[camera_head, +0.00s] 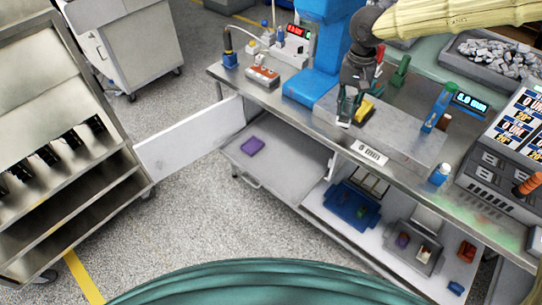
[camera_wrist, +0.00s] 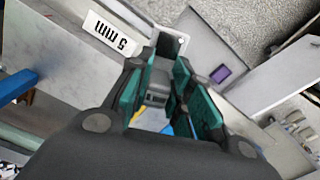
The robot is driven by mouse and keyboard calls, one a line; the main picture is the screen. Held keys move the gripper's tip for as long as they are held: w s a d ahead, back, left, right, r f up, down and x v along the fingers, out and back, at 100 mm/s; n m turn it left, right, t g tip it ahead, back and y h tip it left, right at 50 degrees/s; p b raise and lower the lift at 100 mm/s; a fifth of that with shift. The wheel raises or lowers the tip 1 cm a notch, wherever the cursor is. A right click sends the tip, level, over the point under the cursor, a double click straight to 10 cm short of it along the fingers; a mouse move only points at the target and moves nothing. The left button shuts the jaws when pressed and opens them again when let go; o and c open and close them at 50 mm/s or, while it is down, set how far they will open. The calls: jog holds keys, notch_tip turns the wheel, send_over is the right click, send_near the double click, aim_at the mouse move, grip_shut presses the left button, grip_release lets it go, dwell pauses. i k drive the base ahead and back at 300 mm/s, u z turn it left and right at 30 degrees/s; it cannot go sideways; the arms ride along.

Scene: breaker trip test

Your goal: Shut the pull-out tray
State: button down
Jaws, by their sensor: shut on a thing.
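The pull-out tray (camera_head: 285,170) is a light grey shelf under the bench top. It stands well out from the bench, with a bar handle (camera_head: 247,177) on its front edge. A flat purple block (camera_head: 252,146) lies on it; the block also shows in the wrist view (camera_wrist: 219,75). My gripper (camera_head: 347,117) is above the bench top, apart from the tray. In the wrist view its green-padded fingers (camera_wrist: 165,98) are shut on a small grey block (camera_wrist: 157,96) with dark markings. Part of that block is hidden by the fingers.
A white door (camera_head: 190,137) stands open left of the tray. Blue and grey bins (camera_head: 351,203) sit under the bench to the right. A metal rack (camera_head: 60,150) is at left.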

aim_at(263, 169)
jog(key=u, duration=2.3)
jog(key=k, duration=1.05)
jog(key=z, duration=1.25)
jog(key=i, duration=1)
